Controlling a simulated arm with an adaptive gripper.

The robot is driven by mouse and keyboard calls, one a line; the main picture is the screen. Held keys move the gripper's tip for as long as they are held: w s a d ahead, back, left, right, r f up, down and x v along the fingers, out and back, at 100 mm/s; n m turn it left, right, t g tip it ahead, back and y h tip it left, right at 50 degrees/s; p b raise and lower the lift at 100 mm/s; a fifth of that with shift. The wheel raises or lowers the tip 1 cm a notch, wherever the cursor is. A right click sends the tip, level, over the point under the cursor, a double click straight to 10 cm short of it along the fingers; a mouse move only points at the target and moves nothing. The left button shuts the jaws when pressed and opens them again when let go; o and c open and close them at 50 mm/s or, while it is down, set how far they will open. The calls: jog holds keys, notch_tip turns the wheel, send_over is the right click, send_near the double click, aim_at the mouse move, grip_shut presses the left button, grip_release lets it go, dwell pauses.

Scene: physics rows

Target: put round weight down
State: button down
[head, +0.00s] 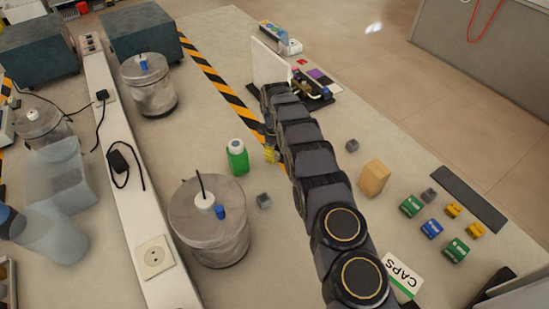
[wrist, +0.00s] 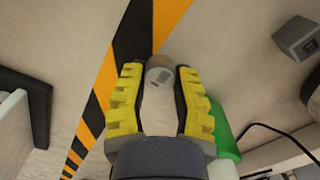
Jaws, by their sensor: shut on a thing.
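My gripper (wrist: 158,92) has yellow ribbed fingers and is shut on the round weight (wrist: 160,76), a small grey metal cylinder with a pale top, seen between the fingertips in the wrist view. In the head view the yellow fingers of my gripper (head: 270,154) show at the left of my arm, just right of the green bottle. The round weight cannot be made out there. I cannot tell whether it touches the table or hangs just above it.
A green bottle (head: 237,158) stands close to my gripper. Grey blocks (head: 264,201) (head: 352,145) and a wooden block (head: 373,178) lie nearby. A lidded jar (head: 212,235) stands in front. A black-and-yellow stripe (wrist: 140,38) runs under the gripper. Bare table lies between these things.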

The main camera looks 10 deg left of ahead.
jog(key=shift+f, duration=1.15)
jog(key=shift+f, duration=0.15)
jog(key=c, duration=0.9)
grip_release()
